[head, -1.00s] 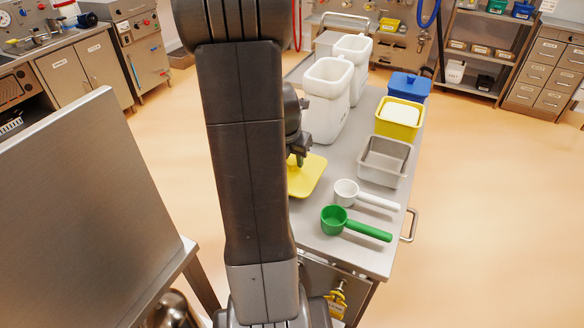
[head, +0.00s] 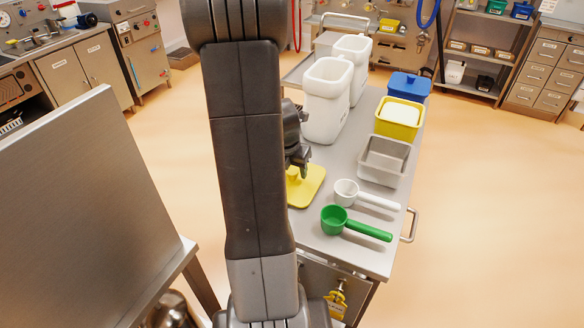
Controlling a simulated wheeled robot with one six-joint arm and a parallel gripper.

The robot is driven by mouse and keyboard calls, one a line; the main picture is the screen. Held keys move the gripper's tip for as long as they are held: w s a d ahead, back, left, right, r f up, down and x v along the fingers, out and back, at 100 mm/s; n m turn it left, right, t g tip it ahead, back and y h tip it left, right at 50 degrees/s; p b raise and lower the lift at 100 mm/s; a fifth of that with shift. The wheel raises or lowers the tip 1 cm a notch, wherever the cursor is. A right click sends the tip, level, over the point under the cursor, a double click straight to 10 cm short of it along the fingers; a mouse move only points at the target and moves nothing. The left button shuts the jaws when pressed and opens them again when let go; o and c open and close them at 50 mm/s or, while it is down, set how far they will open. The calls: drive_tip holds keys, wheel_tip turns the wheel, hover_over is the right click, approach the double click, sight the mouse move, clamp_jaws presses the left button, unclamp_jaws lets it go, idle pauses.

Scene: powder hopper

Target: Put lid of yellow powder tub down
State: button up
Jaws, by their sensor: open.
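The yellow lid (head: 309,187) lies flat on the steel cart top, left of the scoops; its left part is hidden behind my arm. My gripper (head: 300,168) is open just above the lid, partly hidden by my arm. The yellow tub (head: 400,125) stands uncovered on the right side of the cart, with white powder (head: 400,113) showing inside.
A white scoop (head: 347,192) and a green scoop (head: 337,219) lie right of the lid. A grey metal pan (head: 385,160), a blue lidded tub (head: 410,83) and two white containers (head: 327,105) stand farther back. A steel panel (head: 80,215) rises at left.

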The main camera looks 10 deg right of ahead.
drive_tip(key=shift+r, duration=0.1)
drive_tip(key=v, duration=1.2)
drive_tip(key=shift+p, duration=0.35)
idle(0.8)
